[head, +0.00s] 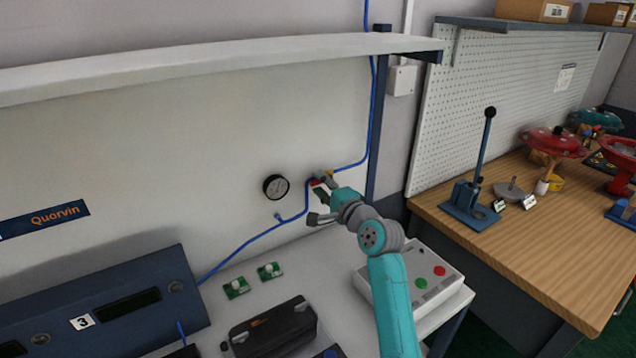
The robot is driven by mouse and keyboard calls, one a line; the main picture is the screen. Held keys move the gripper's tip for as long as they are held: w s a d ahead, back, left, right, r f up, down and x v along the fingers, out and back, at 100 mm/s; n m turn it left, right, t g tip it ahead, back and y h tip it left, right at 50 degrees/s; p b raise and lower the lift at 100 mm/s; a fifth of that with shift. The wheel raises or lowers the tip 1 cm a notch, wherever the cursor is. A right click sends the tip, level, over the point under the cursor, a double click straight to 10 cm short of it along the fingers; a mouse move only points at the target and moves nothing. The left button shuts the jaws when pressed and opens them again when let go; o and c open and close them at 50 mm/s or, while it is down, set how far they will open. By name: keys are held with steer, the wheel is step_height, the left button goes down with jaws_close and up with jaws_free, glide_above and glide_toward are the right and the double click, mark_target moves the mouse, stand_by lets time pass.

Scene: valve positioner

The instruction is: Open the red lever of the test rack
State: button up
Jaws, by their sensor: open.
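The red lever (317,182) shows as a small red patch on the white back panel of the test rack, where the blue air line meets a small brass-coloured fitting (330,173). My gripper (316,206) is open in front of the panel, just below the lever. Its upper finger overlaps the lever in the picture, and its lower finger hangs below. I cannot tell whether the upper finger touches the lever. Much of the lever is hidden behind my gripper, so its angle is unclear.
A round black gauge (276,187) sits left of the lever. Blue tubing (248,241) runs along the panel. Below are green boards (236,288), a black case (273,328) and a button box (420,274). A wooden bench (540,235) stands right.

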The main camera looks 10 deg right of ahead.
steer(key=v, duration=1)
